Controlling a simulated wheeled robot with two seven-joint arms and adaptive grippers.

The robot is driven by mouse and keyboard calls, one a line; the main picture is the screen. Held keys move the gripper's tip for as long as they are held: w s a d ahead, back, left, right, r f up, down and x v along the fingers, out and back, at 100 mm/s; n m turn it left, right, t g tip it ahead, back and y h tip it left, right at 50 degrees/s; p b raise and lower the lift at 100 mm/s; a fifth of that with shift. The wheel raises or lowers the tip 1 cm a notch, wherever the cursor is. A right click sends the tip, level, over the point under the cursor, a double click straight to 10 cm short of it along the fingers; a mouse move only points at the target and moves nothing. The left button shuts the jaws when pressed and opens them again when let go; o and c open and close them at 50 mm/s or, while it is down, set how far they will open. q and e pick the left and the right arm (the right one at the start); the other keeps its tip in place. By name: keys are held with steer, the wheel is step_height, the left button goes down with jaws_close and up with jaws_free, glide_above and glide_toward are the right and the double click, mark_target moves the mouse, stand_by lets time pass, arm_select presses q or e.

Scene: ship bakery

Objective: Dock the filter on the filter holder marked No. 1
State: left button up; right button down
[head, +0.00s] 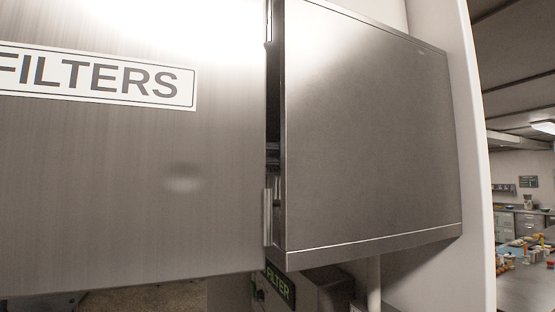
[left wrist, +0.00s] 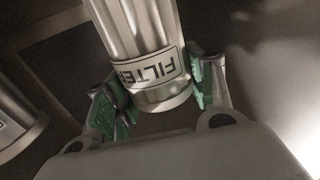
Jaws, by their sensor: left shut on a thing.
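In the left wrist view, my left gripper (left wrist: 162,90) is shut on a shiny metal cylinder, the filter (left wrist: 135,30). Its white label reads FILTER and appears upside down. Green finger pads sit on both sides of the filter, near its end. In the head view neither gripper nor the held filter shows. A filter holder marked No. 1 cannot be made out in either view. My right gripper is not in view.
A steel cabinet panel (head: 130,190) labelled FILTERS (head: 95,76) fills the head view's left. Right of a dark gap is another steel panel (head: 370,140). Below is a unit with a green FILTER sign (head: 280,284). Another metal cylinder (left wrist: 18,128) is left in the wrist view.

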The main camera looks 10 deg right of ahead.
arm_select(q)
steer(key=shift+f+b, duration=0.35)
steer(key=shift+f, duration=0.2)
stand_by(0.4)
steer(key=o, duration=0.9)
steer(key=shift+a, duration=0.15)
steer(key=shift+s+a, duration=0.2)
steer(key=shift+a, duration=0.1)
steer(key=b+v, duration=0.2)
steer(key=v, duration=0.8)
stand_by(0.7)
steer(key=shift+s, duration=0.1)
stand_by(0.7)
